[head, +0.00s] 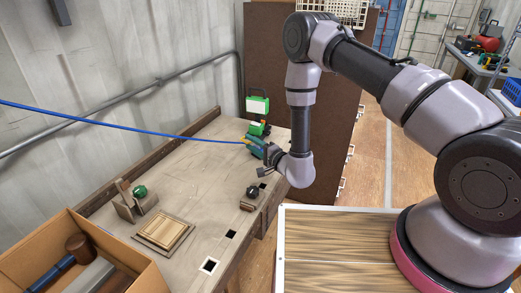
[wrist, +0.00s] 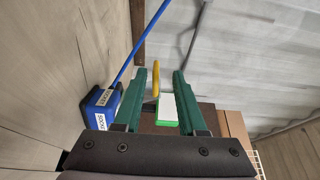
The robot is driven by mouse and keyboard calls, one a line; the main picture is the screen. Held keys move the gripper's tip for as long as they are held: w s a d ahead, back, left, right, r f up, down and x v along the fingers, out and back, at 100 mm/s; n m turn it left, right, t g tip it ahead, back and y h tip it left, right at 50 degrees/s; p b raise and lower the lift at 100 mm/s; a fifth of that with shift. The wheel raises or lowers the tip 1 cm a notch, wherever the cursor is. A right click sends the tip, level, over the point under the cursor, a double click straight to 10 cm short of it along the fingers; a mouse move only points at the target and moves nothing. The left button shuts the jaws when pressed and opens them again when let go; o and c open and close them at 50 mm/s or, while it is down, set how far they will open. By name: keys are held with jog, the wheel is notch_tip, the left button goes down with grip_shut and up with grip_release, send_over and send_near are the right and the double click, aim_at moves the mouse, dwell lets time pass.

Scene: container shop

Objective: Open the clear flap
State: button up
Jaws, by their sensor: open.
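My gripper (head: 255,145) is over the far end of the workbench, its two green fingers apart. In the wrist view the open gripper (wrist: 160,73) has nothing clamped between its fingers. A white panel with a green edge (wrist: 168,108) shows in the gap between them, and a yellow curved piece (wrist: 156,80) stands beside it. In the head view a green-framed white panel (head: 257,105) stands upright just beyond my gripper, above a smaller green and white piece (head: 257,128). I cannot tell for sure which part is the clear flap. My fingers partly hide the panel's surroundings.
A blue cable (head: 120,124) runs from the left to near my gripper. A blue labelled box (wrist: 102,107) is left of the fingers. The workbench (head: 185,170) holds a wooden block stack (head: 163,231) and a green-knobbed wooden piece (head: 139,192). A cardboard box (head: 115,250) stands in front.

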jog(key=v, duration=0.7)
jog(key=shift+s+d, duration=0.1)
jog(key=shift+d, duration=0.05)
